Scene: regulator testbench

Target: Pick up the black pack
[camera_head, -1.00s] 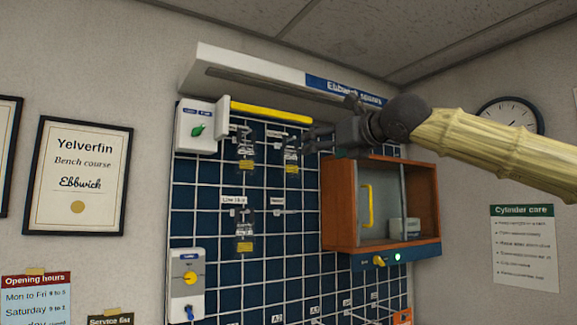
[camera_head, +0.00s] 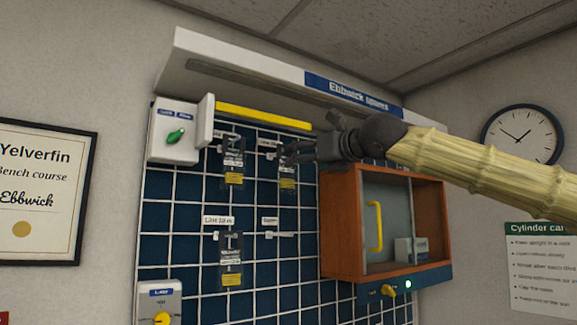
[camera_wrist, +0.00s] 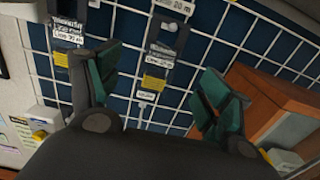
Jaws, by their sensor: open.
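Three dark packs with yellow labels hang from pegs on the blue wire grid. One is at upper left (camera_head: 233,162), one at upper right (camera_head: 287,180) and one lower down (camera_head: 231,262). My gripper (camera_head: 287,154) is at the upper right pack, its fingers overlapping the pack's top in the head view. In the wrist view my gripper (camera_wrist: 162,82) is open, with a dark pack (camera_wrist: 166,38) showing between and beyond its green-padded fingers. Another pack (camera_wrist: 68,28) is left of the left finger. I cannot tell whether the fingers touch a pack.
A wooden cabinet (camera_head: 342,225) with a yellow handle stands out just right of the packs. A white box with a green knob (camera_head: 174,132) is at the left. A yellow bar (camera_head: 263,117) and a white canopy (camera_head: 240,72) are above. One lower peg (camera_head: 283,234) is bare.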

